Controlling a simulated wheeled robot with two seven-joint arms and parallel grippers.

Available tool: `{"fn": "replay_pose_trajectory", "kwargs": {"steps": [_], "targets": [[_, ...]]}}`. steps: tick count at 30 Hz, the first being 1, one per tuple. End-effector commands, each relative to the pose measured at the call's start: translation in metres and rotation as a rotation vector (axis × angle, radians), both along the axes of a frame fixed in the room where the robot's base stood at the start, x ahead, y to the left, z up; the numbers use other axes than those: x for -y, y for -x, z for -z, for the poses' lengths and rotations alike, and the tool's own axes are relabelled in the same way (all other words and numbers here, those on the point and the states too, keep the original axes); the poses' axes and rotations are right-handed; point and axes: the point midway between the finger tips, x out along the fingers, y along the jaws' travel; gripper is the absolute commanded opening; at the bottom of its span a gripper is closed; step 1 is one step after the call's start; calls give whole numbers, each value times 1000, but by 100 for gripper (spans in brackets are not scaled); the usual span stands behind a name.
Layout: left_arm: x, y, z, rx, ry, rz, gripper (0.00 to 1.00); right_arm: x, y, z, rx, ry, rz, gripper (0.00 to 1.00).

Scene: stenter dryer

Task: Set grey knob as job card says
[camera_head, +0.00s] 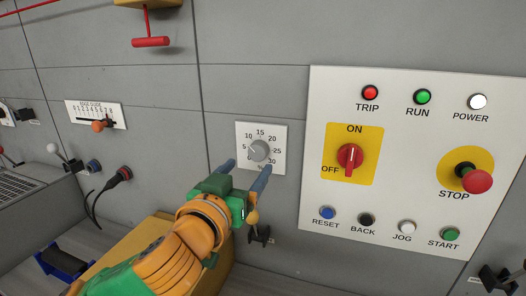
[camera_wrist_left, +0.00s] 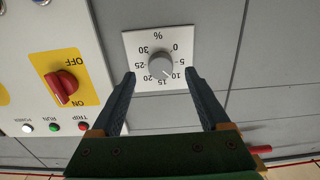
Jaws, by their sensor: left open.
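The grey knob (camera_head: 258,150) is round and sits on a white dial plate (camera_head: 278,131) marked in percent, with numbers up to 30. In the left wrist view the knob (camera_wrist_left: 161,65) appears upside down, and a pale mark on it seems to point near 10; the exact setting is hard to read. My left gripper (camera_head: 248,166) is open in front of the dial. In the left wrist view its fingertips (camera_wrist_left: 160,74) lie on either side of the knob, with gaps between them and it. I can make out no job card in either view. My right gripper is not in view.
Right of the dial is a white panel (camera_head: 412,130) with a red ON/OFF switch (camera_head: 350,157), a red STOP button (camera_head: 478,181), lamps and push buttons. To the left are an edge guide slider (camera_head: 98,126) and a cable plug (camera_head: 124,173). A small lever (camera_head: 254,218) sits below the dial.

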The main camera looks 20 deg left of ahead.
Motion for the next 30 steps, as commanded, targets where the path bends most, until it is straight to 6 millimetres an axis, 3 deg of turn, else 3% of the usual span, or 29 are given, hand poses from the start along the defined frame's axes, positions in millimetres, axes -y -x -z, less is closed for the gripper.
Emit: {"fn": "replay_pose_trajectory", "kwargs": {"steps": [9, 18, 20, 27, 30], "targets": [[2, -57, -3, -2, -1, -1, 79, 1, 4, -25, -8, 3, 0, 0], [2, -65, 1, -1, -2, 0, 79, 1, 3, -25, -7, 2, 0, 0], [2, -65, 1, -1, -2, 0, 68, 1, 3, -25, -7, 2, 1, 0], [2, -65, 1, -1, -2, 0, 4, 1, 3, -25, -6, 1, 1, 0], [2, -65, 1, -1, -1, 0, 0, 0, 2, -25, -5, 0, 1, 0]]}}
